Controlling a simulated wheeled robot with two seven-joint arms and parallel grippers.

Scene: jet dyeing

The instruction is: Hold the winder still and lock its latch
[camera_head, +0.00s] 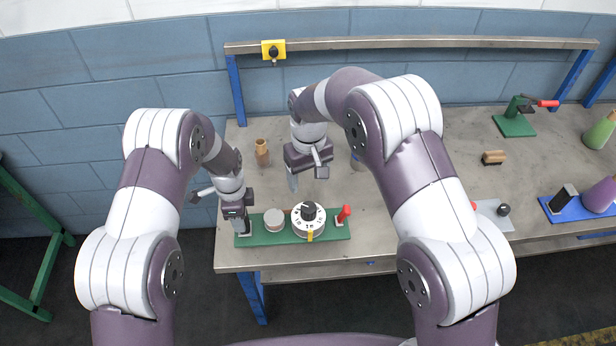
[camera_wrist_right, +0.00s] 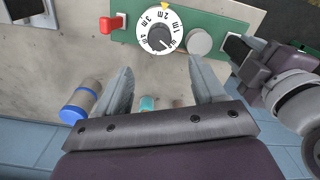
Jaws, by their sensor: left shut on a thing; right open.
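The winder is a green base plate (camera_head: 276,238) on the bench, with a white numbered dial (camera_head: 309,219), a grey disc (camera_head: 274,220) and a red latch handle (camera_head: 344,213) at its right end. The right wrist view shows the dial (camera_wrist_right: 160,29), the red handle (camera_wrist_right: 112,24) and the grey disc (camera_wrist_right: 199,41). My left gripper (camera_head: 240,219) is shut on the black grip (camera_head: 246,227) at the plate's left end, which its fingers partly hide. My right gripper (camera_head: 306,178) is open and empty behind the dial, apart from the winder; its spread fingers show in the right wrist view (camera_wrist_right: 164,82).
A brown bottle-shaped thing (camera_head: 262,152) stands behind the winder. A blue-banded cylinder (camera_wrist_right: 80,103) lies beside my right gripper. A green clamp (camera_head: 515,122) with a red handle, a brush (camera_head: 493,157) and a blue tray (camera_head: 578,215) are farther right. A raised rail (camera_head: 400,43) runs along the back.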

